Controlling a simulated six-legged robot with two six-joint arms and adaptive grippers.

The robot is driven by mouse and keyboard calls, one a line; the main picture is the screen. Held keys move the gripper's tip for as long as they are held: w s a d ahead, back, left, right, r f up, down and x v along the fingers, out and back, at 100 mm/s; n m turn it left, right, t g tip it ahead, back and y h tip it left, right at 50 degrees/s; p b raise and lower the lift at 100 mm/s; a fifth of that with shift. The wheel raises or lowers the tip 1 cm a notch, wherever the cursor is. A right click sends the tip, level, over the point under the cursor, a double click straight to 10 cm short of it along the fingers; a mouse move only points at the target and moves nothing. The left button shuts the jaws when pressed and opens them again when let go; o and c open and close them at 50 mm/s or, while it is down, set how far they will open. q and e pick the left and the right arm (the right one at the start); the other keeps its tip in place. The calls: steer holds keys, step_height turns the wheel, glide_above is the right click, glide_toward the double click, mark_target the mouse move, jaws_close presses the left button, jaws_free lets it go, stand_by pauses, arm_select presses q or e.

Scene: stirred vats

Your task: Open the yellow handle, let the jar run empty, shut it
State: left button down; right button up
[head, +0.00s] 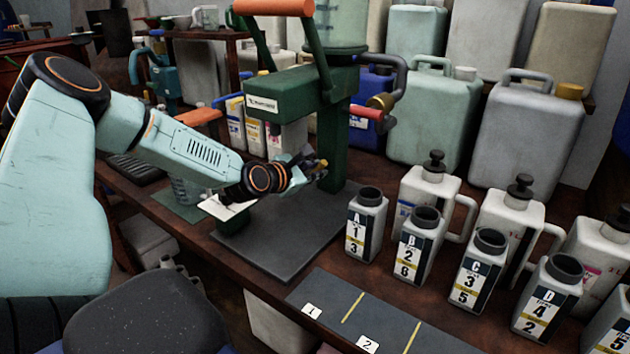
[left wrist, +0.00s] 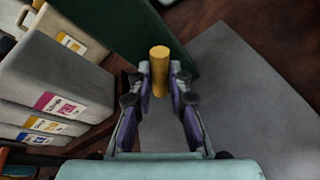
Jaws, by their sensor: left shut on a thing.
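The yellow handle (left wrist: 159,60) stands upright between the fingers of my left gripper (left wrist: 160,85) in the left wrist view. In the head view, my left gripper (head: 314,170) is shut on it in front of the green stand (head: 338,130). Only a small yellow bit shows there, and the fingers hide the rest. The clear greenish jar (head: 341,28) sits on top of the stand, cut off by the top edge. I cannot tell its liquid level or whether anything is flowing. My right gripper is not in view.
A red handle (head: 366,112) and a brass fitting (head: 382,101) stick out right of the stand. Labelled bottles, such as bottle A (head: 366,222), stand at the right. Large canisters (head: 525,130) line the back. The grey mat (head: 285,235) is mostly clear.

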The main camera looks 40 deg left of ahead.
arm_select(q)
steer(key=shift+f+n+h+b, duration=0.15)
steer(key=shift+n+h+b, duration=0.55)
steer(key=shift+n+b, duration=0.9)
steer(key=c, duration=1.3)
jaws_free()
steer(key=shift+a+f, duration=0.1)
